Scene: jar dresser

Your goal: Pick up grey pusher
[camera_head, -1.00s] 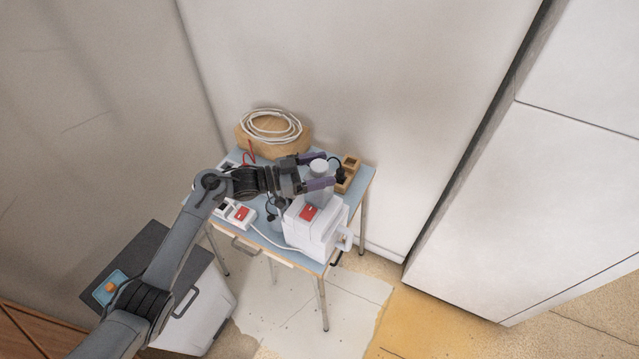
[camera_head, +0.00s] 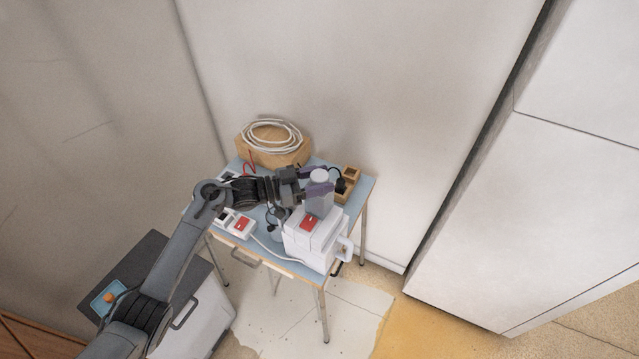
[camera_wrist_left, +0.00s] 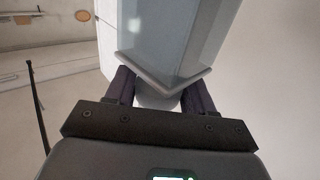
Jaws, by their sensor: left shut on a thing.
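The grey pusher (camera_head: 319,203) stands upright at the top of the white appliance (camera_head: 318,245), with a pale round cap. Its lower end meets the appliance in the head view, and I cannot tell whether it sits inside. My left gripper (camera_head: 318,179) reaches in from the left, its purple fingers shut on the pusher near its top. In the left wrist view the pusher (camera_wrist_left: 170,38) looks translucent grey, with a thick rim, between the fingers (camera_wrist_left: 160,95). My right gripper is not in view.
The appliance stands on a small blue table (camera_head: 281,262) against a wall. A coiled white cable (camera_head: 271,136) lies on a tan block behind. A wooden block (camera_head: 349,177) is at the back right, a red-and-white device (camera_head: 240,224) at the left. A tall white cabinet (camera_head: 530,190) is at right.

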